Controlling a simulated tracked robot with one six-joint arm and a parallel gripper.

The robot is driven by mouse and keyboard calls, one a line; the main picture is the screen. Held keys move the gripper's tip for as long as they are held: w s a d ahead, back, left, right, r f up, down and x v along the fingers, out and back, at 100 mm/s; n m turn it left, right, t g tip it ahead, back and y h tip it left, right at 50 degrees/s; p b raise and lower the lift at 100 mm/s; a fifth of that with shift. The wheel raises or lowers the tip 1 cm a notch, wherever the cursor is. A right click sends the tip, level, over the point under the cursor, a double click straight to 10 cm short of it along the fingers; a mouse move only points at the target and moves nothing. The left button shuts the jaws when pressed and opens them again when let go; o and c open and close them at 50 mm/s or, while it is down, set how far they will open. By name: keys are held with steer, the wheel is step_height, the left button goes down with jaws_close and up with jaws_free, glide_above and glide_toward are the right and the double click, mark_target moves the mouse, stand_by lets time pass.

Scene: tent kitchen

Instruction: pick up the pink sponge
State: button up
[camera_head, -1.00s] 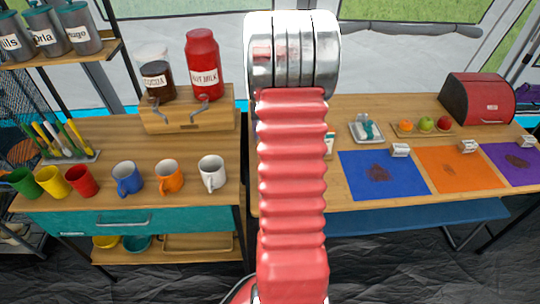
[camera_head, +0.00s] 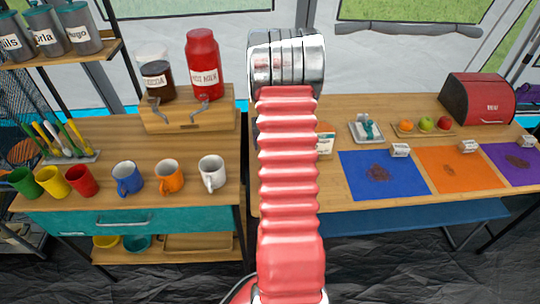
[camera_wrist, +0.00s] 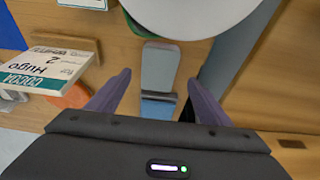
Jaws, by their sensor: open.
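I cannot make out a clearly pink sponge in either view. In the wrist view, my gripper (camera_wrist: 159,78) is open, with one dark finger on each side. A flat grey and light-blue piece (camera_wrist: 157,66) shows between the fingers, with a dark band across it. I cannot tell what it is or whether a finger touches it. A salmon-orange rounded thing (camera_wrist: 72,97) lies left of the left finger, partly covered by a printed card. In the head view, my arm hides the gripper and the table behind it.
The printed "Hugo 2 COCOA" card (camera_wrist: 48,68) stands left of my gripper; a card also shows beside my arm in the head view (camera_head: 326,143). A white round thing (camera_wrist: 188,12) is beyond the fingers. Mugs (camera_head: 168,178) stand left; a blue mat (camera_head: 385,185) lies right.

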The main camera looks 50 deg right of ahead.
steer(key=shift+x, duration=2.6)
steer(key=shift+s+f, duration=0.1)
steer(key=shift+s, duration=0.05)
steer(key=c, duration=1.2)
step_height(320, 180, up, 10)
